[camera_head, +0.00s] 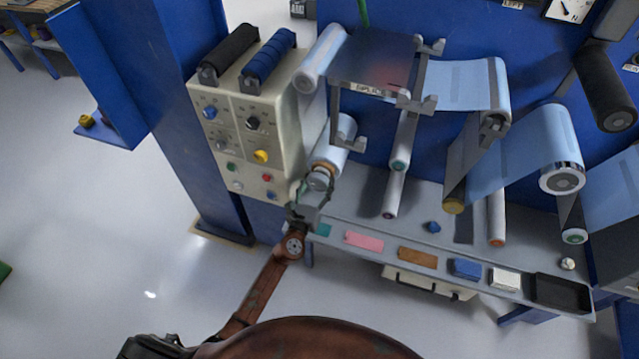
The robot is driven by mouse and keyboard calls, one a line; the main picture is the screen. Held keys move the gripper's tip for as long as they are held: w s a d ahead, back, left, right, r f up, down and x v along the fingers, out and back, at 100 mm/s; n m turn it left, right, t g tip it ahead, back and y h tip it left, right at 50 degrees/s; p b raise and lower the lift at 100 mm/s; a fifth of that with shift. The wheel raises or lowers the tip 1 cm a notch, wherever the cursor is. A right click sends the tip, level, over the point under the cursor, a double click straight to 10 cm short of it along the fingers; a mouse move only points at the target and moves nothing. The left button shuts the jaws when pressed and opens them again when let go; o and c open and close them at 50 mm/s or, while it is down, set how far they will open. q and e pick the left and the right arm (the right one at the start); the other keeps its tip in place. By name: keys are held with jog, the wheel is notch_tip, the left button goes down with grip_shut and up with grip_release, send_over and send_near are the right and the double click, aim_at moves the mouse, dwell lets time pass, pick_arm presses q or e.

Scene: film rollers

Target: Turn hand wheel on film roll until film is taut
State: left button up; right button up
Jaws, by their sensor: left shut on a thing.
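My left gripper (318,194) is at the front end of the lower left film roll (340,138), below the splice table. It is shut on the hand wheel (321,179), a small grey and tan knob on that roll's end. The fingers partly hide the wheel. The light blue film (313,110) runs from the upper left roller (321,58) down toward this roll. How tight this stretch is, I cannot tell. More film (468,84) passes over the rollers at the right. My right gripper is out of view.
A cream control box (240,130) with knobs and buttons stands just left of the wheel. Below is a grey shelf (385,235) with several coloured blocks and a black tray (562,292). The metal splice table (375,62) overhangs at the upper right. Open floor lies at the left.

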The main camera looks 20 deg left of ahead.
pick_arm(q)
jog(key=shift+c, duration=0.7)
jog(key=shift+d, duration=0.3)
jog(key=shift+c, duration=0.4)
jog(key=shift+a, duration=0.2)
jog(key=n+b, duration=0.1)
jog(key=n, duration=0.3)
jog(key=shift+f+b, duration=0.1)
jog(key=shift+b, duration=0.2)
jog(key=n+b, duration=0.1)
jog(key=n, duration=0.4)
jog(key=shift+n, duration=0.4)
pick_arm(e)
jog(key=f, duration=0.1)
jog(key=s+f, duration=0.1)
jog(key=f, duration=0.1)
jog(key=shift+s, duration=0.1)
pick_arm(q)
jog(key=shift+r, duration=0.2)
jog(key=o, duration=1.2)
jog(key=shift+c, duration=0.2)
